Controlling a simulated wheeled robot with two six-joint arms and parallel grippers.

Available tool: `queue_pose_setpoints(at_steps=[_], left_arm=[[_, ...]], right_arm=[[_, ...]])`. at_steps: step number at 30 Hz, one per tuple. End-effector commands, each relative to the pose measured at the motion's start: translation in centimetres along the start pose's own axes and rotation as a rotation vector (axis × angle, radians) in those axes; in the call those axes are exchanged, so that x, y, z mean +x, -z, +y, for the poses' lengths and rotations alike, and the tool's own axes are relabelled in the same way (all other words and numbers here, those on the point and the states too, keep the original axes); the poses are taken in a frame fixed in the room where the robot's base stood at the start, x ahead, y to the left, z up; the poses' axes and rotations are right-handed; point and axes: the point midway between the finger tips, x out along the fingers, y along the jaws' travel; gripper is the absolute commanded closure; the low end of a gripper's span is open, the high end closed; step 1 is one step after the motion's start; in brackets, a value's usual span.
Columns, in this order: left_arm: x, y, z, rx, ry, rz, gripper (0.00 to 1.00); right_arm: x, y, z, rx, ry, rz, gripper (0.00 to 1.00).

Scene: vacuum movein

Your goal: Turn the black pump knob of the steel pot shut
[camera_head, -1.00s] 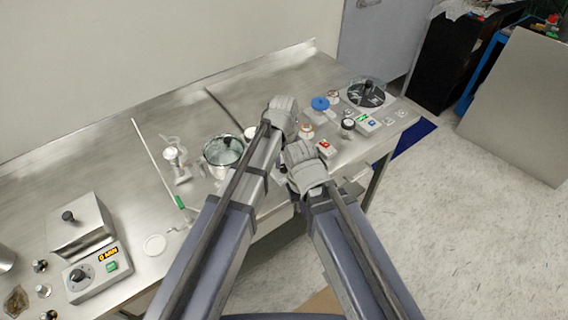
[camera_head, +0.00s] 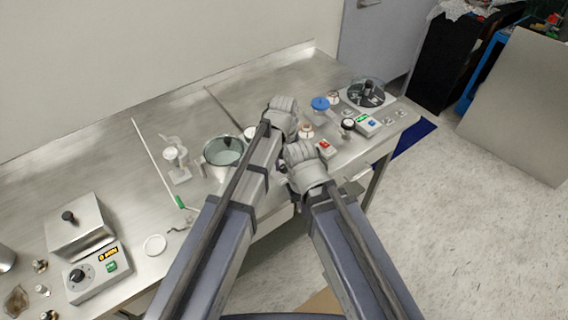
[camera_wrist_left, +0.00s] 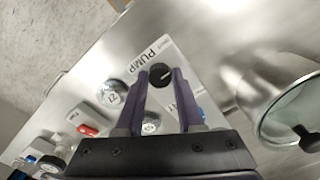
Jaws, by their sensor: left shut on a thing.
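The black pump knob (camera_wrist_left: 160,76) stands on a pale panel marked PUMP in the left wrist view. The fingers of my left gripper (camera_wrist_left: 159,82) are on either side of it, shut on it. In the head view my left gripper (camera_head: 283,117) is over the bench and the knob is hidden behind my arms. A steel pot (camera_head: 222,156) with a glass top stands left of my left arm. A steel vessel (camera_wrist_left: 240,92) with a glass lid also shows at the right of the left wrist view. My right gripper (camera_head: 305,165) is beside the left one, its fingers hidden.
A hotplate box (camera_head: 97,273) stands at the bench's left. A black round device (camera_head: 367,93) and a blue-topped item (camera_head: 320,103) stand to the right.

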Motion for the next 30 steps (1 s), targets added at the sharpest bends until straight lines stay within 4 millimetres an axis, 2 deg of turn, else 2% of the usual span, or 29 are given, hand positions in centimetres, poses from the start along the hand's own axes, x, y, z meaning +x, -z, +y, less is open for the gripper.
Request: queue_pose_setpoints(at_steps=[8,9,16,25,30], left_arm=[[0.01,0.00,-0.01,-0.002,0.000,0.000,1.00],[0.01,0.00,0.00,-0.001,0.000,0.000,0.60],[0.00,0.00,-0.01,0.000,0.000,0.000,0.34],[-0.10,0.01,0.00,0.000,0.000,0.000,0.33],[-0.93,0.01,0.00,0.000,0.000,0.000,0.33]], right_arm=[[0.01,0.00,0.00,0.000,0.000,0.000,1.00],[0.01,0.00,0.00,0.000,0.000,0.000,1.00],[0.00,0.00,0.00,0.000,0.000,0.000,1.00],[-0.10,-0.01,0.01,0.000,0.000,0.000,1.00],[-0.92,-0.05,0.09,0.000,0.000,0.000,1.00]])
